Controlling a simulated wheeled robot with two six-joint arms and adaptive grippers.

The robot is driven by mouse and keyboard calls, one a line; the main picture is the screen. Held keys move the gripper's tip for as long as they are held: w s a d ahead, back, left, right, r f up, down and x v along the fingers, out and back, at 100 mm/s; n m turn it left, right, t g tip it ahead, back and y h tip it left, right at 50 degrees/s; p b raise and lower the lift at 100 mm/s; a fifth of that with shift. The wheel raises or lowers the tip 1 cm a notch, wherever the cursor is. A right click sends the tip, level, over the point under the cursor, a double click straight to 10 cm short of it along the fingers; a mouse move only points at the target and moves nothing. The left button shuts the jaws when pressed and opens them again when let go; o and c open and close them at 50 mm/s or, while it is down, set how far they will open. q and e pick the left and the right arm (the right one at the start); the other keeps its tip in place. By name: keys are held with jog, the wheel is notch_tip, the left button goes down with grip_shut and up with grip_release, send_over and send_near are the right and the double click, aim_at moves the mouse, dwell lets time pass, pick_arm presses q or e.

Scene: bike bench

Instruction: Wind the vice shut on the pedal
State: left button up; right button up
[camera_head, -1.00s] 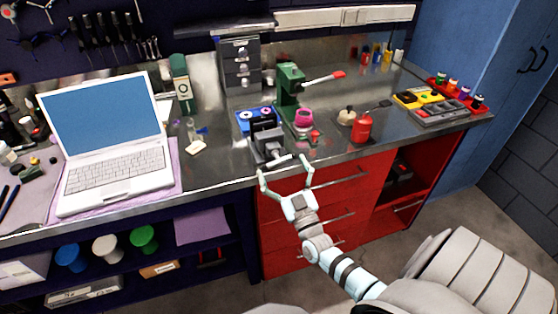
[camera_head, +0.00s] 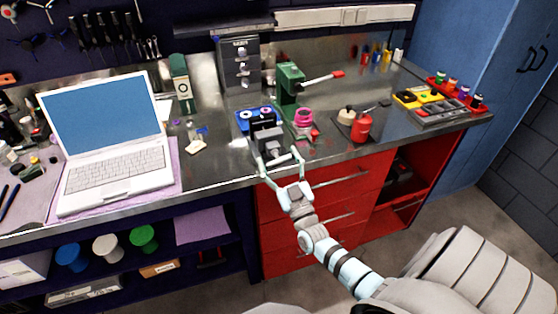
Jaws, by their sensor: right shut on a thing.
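The dark grey vice (camera_head: 267,137) stands at the bench's front edge, left of the green press. Its handle (camera_head: 278,158) at the front is small and partly hidden by my gripper. My right gripper (camera_head: 280,157) reaches up from below, one finger on each side of the handle, and is shut on it. I cannot make out the pedal clearly at the vice jaws, nor how wide the jaws stand. My left gripper is not in view.
A green press (camera_head: 289,84) with a red-tipped lever stands behind the vice. A blue tray (camera_head: 243,121), a pink-lidded jar (camera_head: 304,117) and a red can (camera_head: 361,127) are near. A white laptop (camera_head: 110,150) is left. Red drawers (camera_head: 330,200) lie below the bench edge.

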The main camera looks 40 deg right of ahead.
jog(key=shift+m+h, duration=0.4)
jog(key=shift+m, duration=0.1)
jog(key=m+h, duration=0.1)
jog(key=m, duration=0.1)
jog(key=m+g+h+p, duration=0.1)
jog(key=m, duration=0.2)
jog(key=shift+h, duration=0.3)
jog(key=shift+m+g+h+p, duration=0.4)
jog(key=shift+m+g+h, duration=0.2)
jog(key=shift+m, duration=1.1)
jog(key=shift+m+g+h+p, duration=0.4)
jog(key=shift+m+g+h, duration=0.15)
jog(key=shift+m, duration=1.15)
jog(key=shift+f+h, duration=0.1)
jog(key=shift+h, duration=0.15)
jog(key=o, duration=1.2)
jog(key=v, duration=1.2)
jog(key=shift+s, duration=0.1)
